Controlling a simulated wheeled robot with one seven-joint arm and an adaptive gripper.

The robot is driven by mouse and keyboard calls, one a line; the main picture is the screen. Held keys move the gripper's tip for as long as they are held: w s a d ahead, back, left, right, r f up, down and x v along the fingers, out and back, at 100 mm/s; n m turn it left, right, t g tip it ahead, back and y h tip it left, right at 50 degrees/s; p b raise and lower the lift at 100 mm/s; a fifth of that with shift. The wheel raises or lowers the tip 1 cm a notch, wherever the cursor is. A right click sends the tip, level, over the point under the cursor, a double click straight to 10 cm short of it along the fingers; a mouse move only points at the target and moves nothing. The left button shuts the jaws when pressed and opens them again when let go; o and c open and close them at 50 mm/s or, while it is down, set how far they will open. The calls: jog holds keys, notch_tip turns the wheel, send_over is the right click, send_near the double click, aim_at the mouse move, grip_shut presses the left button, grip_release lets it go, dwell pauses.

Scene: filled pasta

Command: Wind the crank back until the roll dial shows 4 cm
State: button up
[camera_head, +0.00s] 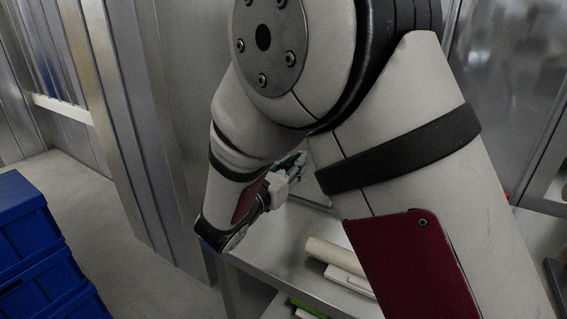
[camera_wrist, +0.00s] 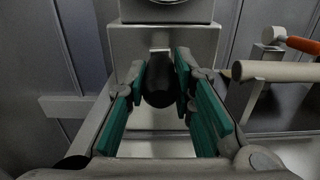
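A black rounded knob (camera_wrist: 160,88) hangs at the end of a short light-metal bar (camera_wrist: 160,52), in front of a metal block (camera_wrist: 205,42) in the wrist view. My gripper (camera_wrist: 161,75) is open, with its green-padded fingers on either side of the knob. The gaps beside the knob are narrow, and I cannot tell whether either finger touches it. A round dial housing (camera_wrist: 168,8) sits above the block, cut by the top edge; its reading is not visible. In the head view my gripper (camera_head: 288,172) is partly behind my arm, which hides the machine.
A pale cylinder (camera_wrist: 278,71) and an orange-handled tool (camera_wrist: 302,45) are to the right of my gripper. A metal table (camera_head: 275,262) bears pale items below my arm. Blue crates (camera_head: 35,240) are stacked at left. Open floor (camera_head: 135,265) lies between crates and table.

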jog(key=o, duration=0.6)
jog(key=p+v, duration=0.2)
jog(key=v, duration=0.7)
jog(key=shift+f, duration=0.1)
